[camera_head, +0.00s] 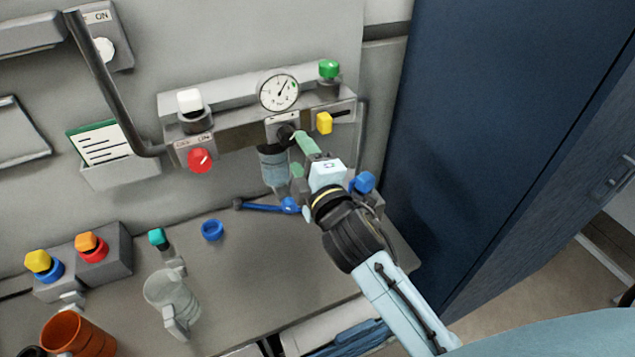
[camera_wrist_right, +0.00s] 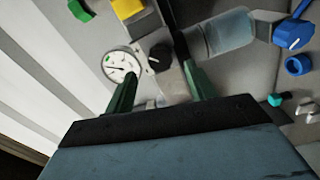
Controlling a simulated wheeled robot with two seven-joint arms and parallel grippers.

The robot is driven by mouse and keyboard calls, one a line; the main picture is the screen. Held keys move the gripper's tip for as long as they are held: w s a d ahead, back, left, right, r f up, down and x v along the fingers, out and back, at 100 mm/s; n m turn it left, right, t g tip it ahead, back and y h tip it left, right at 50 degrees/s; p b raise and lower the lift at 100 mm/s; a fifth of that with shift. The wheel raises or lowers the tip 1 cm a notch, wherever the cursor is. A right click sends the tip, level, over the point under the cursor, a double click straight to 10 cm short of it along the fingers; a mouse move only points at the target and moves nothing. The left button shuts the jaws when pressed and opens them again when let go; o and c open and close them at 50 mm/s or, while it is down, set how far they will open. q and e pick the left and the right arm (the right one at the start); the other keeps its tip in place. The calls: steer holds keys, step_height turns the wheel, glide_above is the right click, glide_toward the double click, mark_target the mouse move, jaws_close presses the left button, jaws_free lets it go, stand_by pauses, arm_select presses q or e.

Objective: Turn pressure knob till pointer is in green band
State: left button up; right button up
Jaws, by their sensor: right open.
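The pressure gauge (camera_head: 279,92) is a round white dial on the grey wall unit; it also shows in the right wrist view (camera_wrist_right: 122,66). Its dark pointer leans up and right, seemingly just left of the small green band at the dial's right side. The black pressure knob (camera_head: 285,132) is below the gauge, partly hidden by my right gripper (camera_head: 298,152). In the right wrist view the knob (camera_wrist_right: 160,57) lies beyond the gap between my open green fingers (camera_wrist_right: 160,86). I cannot tell whether they touch it. My left gripper is out of view.
A green button (camera_head: 328,69), a yellow lever (camera_head: 324,123), a white button (camera_head: 189,100) and a red knob (camera_head: 200,160) surround the knob. A clear bowl (camera_head: 273,166) hangs below.

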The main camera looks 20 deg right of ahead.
steer(key=s+b, duration=0.1)
steer(key=s, duration=0.7)
steer(key=shift+s+d, duration=0.15)
steer(key=shift+s, duration=0.05)
steer(key=s+d+f+m+g+h, duration=0.1)
steer(key=s+d+f+m+g, duration=0.15)
steer(key=f+m, duration=0.2)
steer(key=s+d+f+m+g+h, duration=0.1)
steer(key=s+d+f+m+g, duration=0.1)
steer(key=s+f+m+g, duration=0.3)
steer(key=s+d+f+m+g+y, duration=0.1)
steer(key=s+f+m+g+y, duration=0.1)
steer(key=s+f+m+g, duration=0.5)
steer(key=s+f+n+g+b, duration=0.1)
steer(key=s+f+b, duration=0.2)
steer(key=f, duration=1.4)
steer(key=s+f+n+b, duration=0.2)
steer(key=s+f+b, duration=0.15)
steer(key=f, duration=1.35)
steer(key=s+d+f+g+b, duration=0.1)
steer(key=s+d+f+b, duration=0.2)
steer(key=s+f, duration=1.2)
step_height(320, 180, down, 4)
steer(key=shift+s+f+h+b, duration=0.15)
steer(key=shift+s+h+b, duration=0.15)
steer(key=shift+b, duration=0.75)
